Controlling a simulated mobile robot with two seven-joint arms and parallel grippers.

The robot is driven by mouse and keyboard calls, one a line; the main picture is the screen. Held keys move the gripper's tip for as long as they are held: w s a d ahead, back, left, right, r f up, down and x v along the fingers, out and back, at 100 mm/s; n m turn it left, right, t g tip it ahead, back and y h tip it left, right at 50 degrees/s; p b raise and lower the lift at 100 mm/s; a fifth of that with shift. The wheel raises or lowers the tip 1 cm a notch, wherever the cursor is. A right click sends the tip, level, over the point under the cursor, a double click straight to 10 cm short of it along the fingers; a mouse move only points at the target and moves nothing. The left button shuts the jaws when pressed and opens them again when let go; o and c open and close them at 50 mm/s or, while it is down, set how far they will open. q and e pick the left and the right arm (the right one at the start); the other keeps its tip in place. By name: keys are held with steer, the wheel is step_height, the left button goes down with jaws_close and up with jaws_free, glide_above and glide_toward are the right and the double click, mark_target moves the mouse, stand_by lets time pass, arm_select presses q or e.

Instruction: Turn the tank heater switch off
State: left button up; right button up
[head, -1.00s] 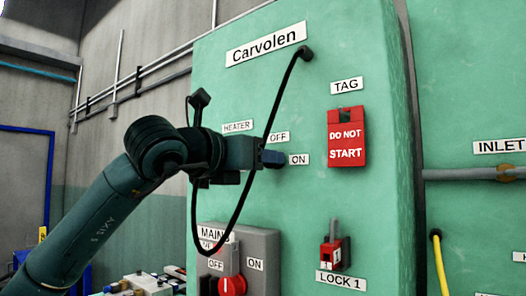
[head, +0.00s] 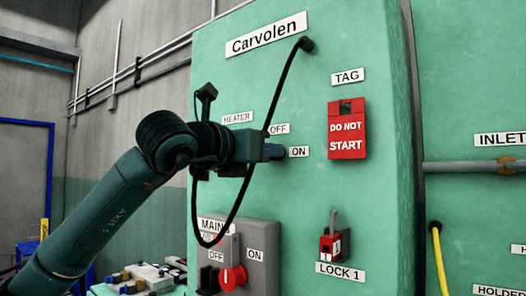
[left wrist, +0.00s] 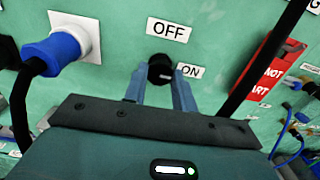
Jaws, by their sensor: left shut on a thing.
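The heater switch is a small round black knob (left wrist: 160,70) on the green Carvolen panel, between an OFF label (left wrist: 169,31) above and an ON label (left wrist: 190,71) at its right. A short pale mark on the knob seems to lie on the ON side. My left gripper (left wrist: 160,88) is shut on this knob, one finger on each side. In the head view my left gripper (head: 276,152) reaches the panel from the left, beside the ON label (head: 299,152), and hides the knob. My right gripper is not in view.
A black cable (head: 283,85) loops from the panel past my left wrist. A red DO NOT START tag (head: 347,134) hangs to the right. Below are the grey mains box with a red knob (head: 233,277) and a red padlock (head: 331,246). A blue plug (left wrist: 55,50) shows at left.

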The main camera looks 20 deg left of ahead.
arm_select(q)
steer(key=shift+n+b, duration=5.9)
steer(key=shift+n, duration=3)
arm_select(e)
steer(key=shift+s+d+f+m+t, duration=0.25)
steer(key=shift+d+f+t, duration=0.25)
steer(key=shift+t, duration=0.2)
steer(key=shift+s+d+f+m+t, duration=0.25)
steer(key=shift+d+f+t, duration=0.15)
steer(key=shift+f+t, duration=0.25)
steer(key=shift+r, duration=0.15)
arm_select(q)
steer(key=o, duration=1)
